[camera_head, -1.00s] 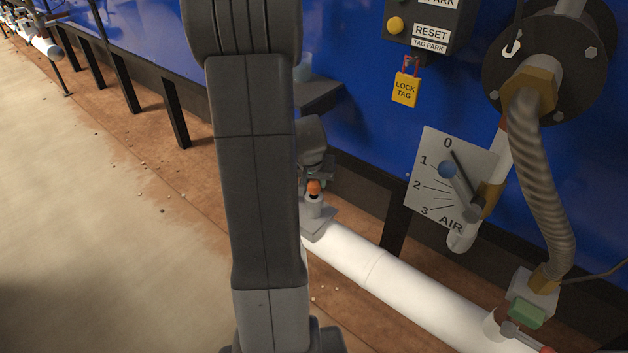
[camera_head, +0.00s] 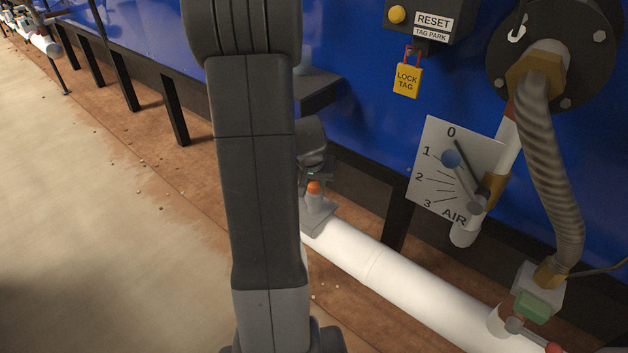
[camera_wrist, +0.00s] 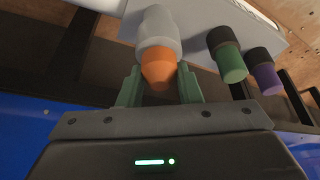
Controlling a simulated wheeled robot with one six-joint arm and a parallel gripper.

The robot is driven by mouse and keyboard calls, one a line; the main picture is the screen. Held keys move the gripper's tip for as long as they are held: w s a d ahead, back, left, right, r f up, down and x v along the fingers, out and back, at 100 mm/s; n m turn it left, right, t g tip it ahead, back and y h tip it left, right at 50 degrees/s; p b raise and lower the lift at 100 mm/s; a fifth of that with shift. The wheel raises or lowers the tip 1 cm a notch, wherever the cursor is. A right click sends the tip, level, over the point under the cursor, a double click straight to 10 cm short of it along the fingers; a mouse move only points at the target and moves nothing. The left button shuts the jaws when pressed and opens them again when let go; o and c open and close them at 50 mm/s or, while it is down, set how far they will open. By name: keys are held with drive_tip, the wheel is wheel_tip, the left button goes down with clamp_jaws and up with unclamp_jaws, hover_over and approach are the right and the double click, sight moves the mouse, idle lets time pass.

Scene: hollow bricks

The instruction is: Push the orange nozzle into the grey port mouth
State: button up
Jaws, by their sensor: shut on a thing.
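The orange nozzle (camera_wrist: 158,68) is between the two green fingers of my gripper (camera_wrist: 160,88) in the wrist view, and the fingers are shut on it. Its far end meets the rim of the grey port mouth (camera_wrist: 158,30), roughly in line with it. How deep it sits in the mouth is hidden. In the head view the orange nozzle (camera_head: 314,187) shows small, just above the grey port (camera_head: 318,208) on the white pipe. My gripper (camera_head: 317,177) is partly hidden there behind my arm.
A green plug (camera_wrist: 232,66) and a purple plug (camera_wrist: 266,77) stand in dark collars right of the port. A white pipe (camera_head: 400,290) runs below. A dial plate (camera_head: 450,175), a ribbed hose (camera_head: 555,160) and a yellow lock tag (camera_head: 407,80) are at right. Open floor lies left.

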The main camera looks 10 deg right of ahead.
drive_tip(key=shift+f, duration=0.2)
drive_tip(key=o, duration=1.1)
drive_tip(key=shift+r, duration=0.15)
drive_tip(key=p+v, duration=0.3)
drive_tip(key=v, duration=1)
drive_tip(key=shift+s+a+r+p, duration=0.1)
drive_tip(key=shift+s+r+p, duration=0.1)
drive_tip(key=shift+s+p, duration=0.1)
drive_tip(key=shift+f, duration=0.1)
